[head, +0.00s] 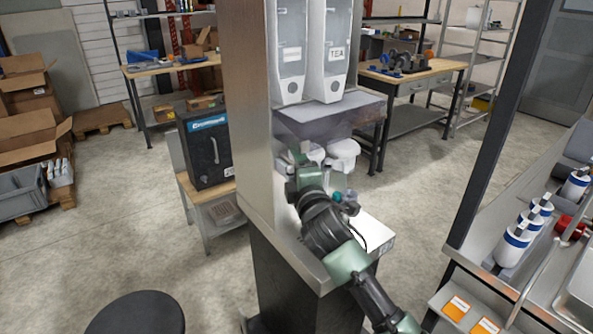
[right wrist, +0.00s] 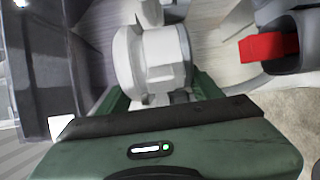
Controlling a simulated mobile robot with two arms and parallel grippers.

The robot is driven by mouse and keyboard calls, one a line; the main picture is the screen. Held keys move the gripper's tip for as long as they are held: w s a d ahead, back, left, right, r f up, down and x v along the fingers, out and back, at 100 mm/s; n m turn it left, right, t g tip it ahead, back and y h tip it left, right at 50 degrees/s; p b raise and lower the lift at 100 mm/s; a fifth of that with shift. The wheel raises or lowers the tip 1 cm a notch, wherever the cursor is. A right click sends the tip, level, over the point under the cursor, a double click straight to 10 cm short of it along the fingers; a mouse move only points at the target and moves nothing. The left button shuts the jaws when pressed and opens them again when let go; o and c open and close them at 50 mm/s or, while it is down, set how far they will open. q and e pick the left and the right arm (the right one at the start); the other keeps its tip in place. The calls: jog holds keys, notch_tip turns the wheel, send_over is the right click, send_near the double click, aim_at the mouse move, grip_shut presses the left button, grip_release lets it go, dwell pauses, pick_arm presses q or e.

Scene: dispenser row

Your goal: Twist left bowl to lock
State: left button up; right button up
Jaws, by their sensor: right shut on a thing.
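Two clear dispensers hang side by side in a cabinet: the left dispenser (head: 290,50) and the right dispenser (head: 330,55), which has a TEA label. Below them are white bowls, the left bowl (head: 316,153) and the right bowl (head: 343,153). My right gripper (head: 300,160) reaches in at the left bowl, and my wrist hides part of it. In the right wrist view my right gripper (right wrist: 163,98) has its green fingers on both sides of a white round part, seemingly the left bowl (right wrist: 155,65), and is shut on it. My left gripper is not in view.
The cabinet's left side wall (head: 248,110) stands close to my right gripper. A white box (head: 372,232) lies on the cabinet shelf beside my arm. A counter with several white bottles (head: 512,247) is at the right. A black stool (head: 137,315) is at the lower left.

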jog(key=shift+w+a+m+h+b, duration=0.1)
jog(key=shift+m+h+b, duration=0.25)
jog(key=shift+h+b, duration=0.15)
jog(key=shift+w+a+m+h+b, duration=0.1)
jog(key=shift+m+h+b, duration=0.25)
jog(key=shift+h, duration=0.25)
jog(key=shift+d+t, duration=0.1)
jog(key=shift+t, duration=0.2)
jog(key=o, duration=1.5)
